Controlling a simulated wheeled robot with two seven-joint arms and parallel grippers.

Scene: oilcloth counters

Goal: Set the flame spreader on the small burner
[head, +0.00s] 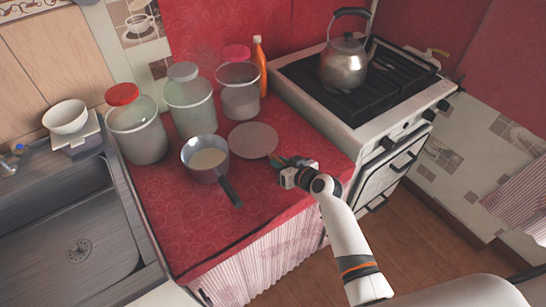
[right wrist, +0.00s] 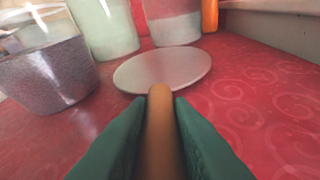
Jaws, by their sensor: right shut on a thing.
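The flame spreader is a flat grey round disc (head: 253,140) with a wooden handle. It lies level on or just above the red counter, left of the stove; I cannot tell whether it touches the cloth. My right gripper (head: 281,163) is shut on the handle, at the disc's near right side. In the right wrist view the tan handle (right wrist: 161,125) sits between the green fingers, with the disc (right wrist: 163,69) beyond. The stove (head: 345,125) has black grates (head: 390,80); I cannot make out the small burner. My left gripper is not in view.
A kettle (head: 343,66) stands on the stove's grates. A saucepan (head: 205,160) stands left of the disc, its handle toward the counter's front. Several jars, one with a red lid (head: 122,94), and an orange bottle (head: 260,68) stand behind. A sink (head: 75,235) is at left.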

